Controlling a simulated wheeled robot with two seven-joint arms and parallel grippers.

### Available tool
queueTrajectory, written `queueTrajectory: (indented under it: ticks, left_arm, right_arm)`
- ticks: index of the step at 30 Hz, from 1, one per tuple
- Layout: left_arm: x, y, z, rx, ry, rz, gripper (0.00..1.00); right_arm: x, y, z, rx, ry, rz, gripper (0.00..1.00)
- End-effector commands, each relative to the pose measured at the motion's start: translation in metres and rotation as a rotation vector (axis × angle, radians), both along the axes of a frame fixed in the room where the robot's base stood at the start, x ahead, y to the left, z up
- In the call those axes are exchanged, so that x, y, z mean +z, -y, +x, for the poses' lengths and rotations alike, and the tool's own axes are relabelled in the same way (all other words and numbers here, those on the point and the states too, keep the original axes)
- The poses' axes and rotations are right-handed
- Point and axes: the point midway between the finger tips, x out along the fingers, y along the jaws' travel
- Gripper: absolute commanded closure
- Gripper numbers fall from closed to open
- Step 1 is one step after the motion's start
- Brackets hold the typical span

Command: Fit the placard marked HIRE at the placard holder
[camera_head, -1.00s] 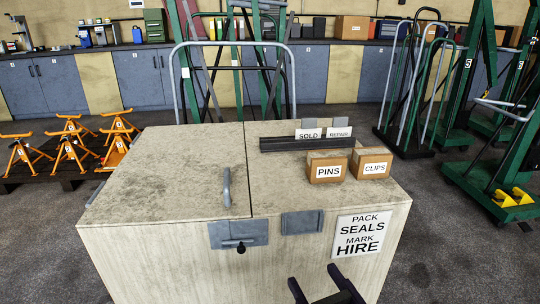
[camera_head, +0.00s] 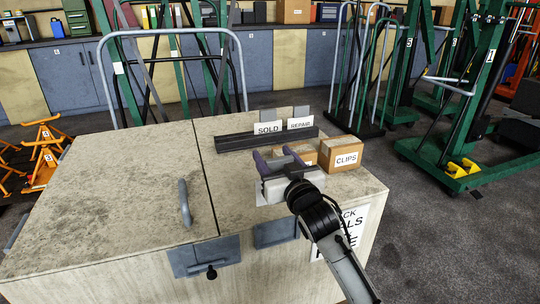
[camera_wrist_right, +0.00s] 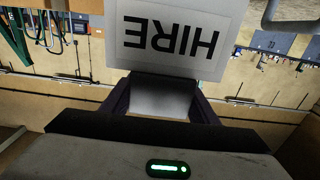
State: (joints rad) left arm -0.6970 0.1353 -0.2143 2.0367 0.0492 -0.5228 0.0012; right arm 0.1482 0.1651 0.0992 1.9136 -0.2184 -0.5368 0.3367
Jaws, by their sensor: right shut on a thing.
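The HIRE placard (camera_wrist_right: 170,38) is white with dark letters and shows upside down in the right wrist view. My right gripper (camera_wrist_right: 162,98) is shut on its lower part, which sits between the dark fingers. In the head view my right gripper (camera_head: 279,158) is above the right part of the cabinet top, near the cartons; I cannot clearly pick out the HIRE placard there. A long dark rail (camera_head: 238,142) lies on the top, with the SOLD placard (camera_head: 268,128) and the REPAIR placard (camera_head: 300,123) standing at it. I cannot tell which thing is the placard holder. My left gripper is out of view.
The CLIPS carton (camera_head: 342,156) stands right of my gripper, and the PINS carton is mostly hidden behind it. The left of the top is clear. Green lifting equipment (camera_head: 470,130) stands at the right.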

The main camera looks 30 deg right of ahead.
Motion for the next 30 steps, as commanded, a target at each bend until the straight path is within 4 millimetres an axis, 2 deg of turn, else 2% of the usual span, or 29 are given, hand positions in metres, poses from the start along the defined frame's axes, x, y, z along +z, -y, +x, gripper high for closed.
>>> queueTrajectory:
  ticks: [8, 14, 24, 30]
  left_arm:
    - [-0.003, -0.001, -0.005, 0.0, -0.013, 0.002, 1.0]
    - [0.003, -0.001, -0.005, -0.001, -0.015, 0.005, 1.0]
    - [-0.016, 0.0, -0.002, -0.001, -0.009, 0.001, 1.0]
    - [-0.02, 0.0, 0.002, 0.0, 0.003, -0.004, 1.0]
  right_arm:
    - [0.001, 0.0, 0.0, 0.0, 0.001, 0.0, 0.68]
    - [0.004, -0.001, -0.001, 0.0, 0.0, 0.002, 0.68]
    - [-0.029, -0.001, -0.001, -0.001, 0.0, 0.003, 0.68]
    - [-0.048, 0.0, -0.001, 0.0, 0.0, 0.002, 0.68]
